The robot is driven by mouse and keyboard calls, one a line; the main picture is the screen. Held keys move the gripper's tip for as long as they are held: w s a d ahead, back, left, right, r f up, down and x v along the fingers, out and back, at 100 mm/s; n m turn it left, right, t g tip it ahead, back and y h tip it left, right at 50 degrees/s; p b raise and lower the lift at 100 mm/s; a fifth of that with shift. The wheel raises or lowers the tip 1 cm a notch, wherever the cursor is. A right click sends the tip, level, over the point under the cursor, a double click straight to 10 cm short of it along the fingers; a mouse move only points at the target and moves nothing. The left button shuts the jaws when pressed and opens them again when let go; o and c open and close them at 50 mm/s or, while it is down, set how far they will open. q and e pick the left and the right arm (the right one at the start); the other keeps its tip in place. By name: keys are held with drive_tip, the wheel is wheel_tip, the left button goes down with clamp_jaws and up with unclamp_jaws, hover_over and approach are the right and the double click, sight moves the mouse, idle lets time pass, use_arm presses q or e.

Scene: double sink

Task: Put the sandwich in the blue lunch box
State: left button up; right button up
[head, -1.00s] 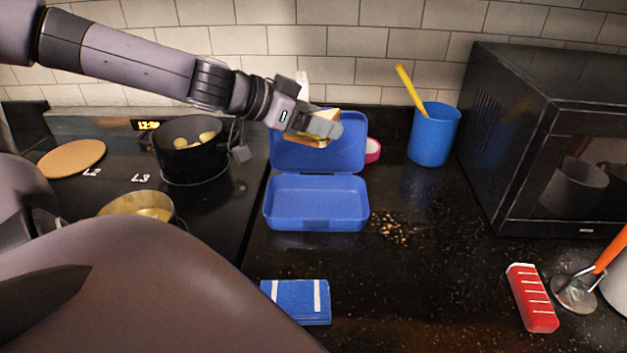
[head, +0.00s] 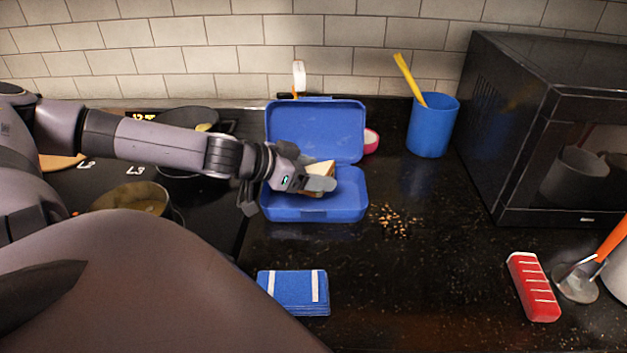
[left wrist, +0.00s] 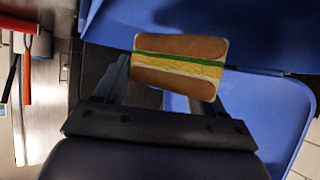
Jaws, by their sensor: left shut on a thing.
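The blue lunch box (head: 345,205) stands open on the dark counter, its lid (head: 317,132) raised toward the wall. My left gripper (head: 318,180) is shut on the sandwich (head: 322,168) and holds it at the left part of the box's base. In the left wrist view the sandwich (left wrist: 180,66) shows brown bread with green and yellow filling between the fingers, with the blue lunch box (left wrist: 270,110) around and behind it. I cannot tell whether the sandwich touches the box floor. The gripper hides part of the sandwich and the box's left side. My right gripper is not in view.
A blue cup (head: 432,128) with a yellow utensil stands right of the box, near a black microwave (head: 540,130). Crumbs (head: 393,220) lie beside the box. A blue striped sponge or cloth (head: 293,292) and a red block (head: 533,287) lie in front. Pots are on the stove at left.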

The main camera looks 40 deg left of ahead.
use_arm(q)
drive_tip(key=shift+f+b, duration=0.9)
drive_tip(key=shift+f, duration=0.45)
drive_tip(key=shift+f, duration=0.1)
drive_tip(key=o, duration=0.6)
